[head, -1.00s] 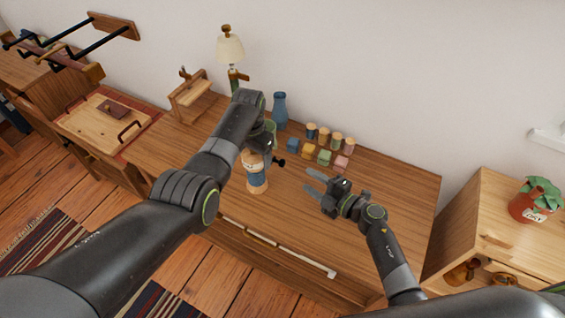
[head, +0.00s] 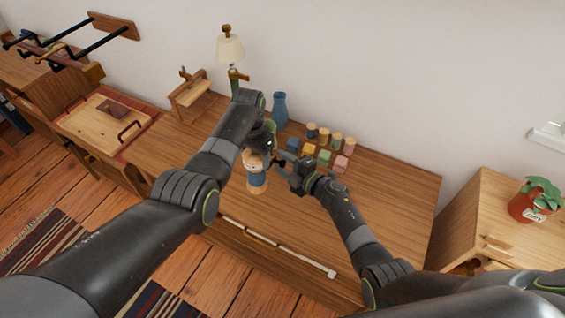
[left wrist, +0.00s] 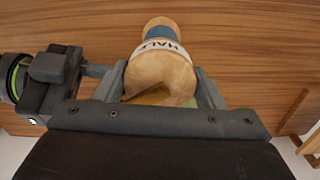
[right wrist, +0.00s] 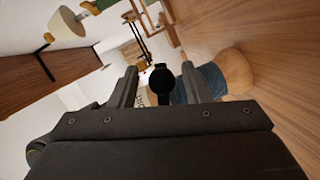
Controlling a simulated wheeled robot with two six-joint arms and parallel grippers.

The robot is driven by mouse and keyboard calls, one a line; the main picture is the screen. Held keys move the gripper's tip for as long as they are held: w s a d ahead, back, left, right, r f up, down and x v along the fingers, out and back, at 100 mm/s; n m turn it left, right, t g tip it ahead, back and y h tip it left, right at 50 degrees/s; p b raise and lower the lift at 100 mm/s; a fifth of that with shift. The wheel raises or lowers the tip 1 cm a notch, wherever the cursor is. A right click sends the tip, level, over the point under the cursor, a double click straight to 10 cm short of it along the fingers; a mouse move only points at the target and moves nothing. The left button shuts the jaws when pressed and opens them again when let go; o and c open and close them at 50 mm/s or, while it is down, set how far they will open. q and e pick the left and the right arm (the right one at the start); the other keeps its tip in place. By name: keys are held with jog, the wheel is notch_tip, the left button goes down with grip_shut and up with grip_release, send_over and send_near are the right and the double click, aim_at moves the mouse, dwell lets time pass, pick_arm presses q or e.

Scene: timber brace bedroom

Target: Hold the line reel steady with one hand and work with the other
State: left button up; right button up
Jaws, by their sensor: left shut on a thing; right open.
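My left gripper (head: 262,150) is shut on the upper part of the reel, one finger on each side. My right gripper (head: 280,163) is open just right of the reel. In the right wrist view the reel's black crank knob (right wrist: 161,78) shows between the open fingers, with the blue line (right wrist: 211,80) behind the right finger. I cannot tell whether the fingers touch the knob.
Several coloured blocks (head: 309,150) and small spools (head: 323,134) stand behind my right gripper, with a blue vase (head: 280,108) at the back. A lamp (head: 231,50) stands behind my left arm. A pale rod (head: 280,250) runs along the front edge. The desk's right side is clear.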

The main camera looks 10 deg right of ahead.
jog(key=shift+w+a, duration=0.1)
grip_shut()
dwell(0.3)
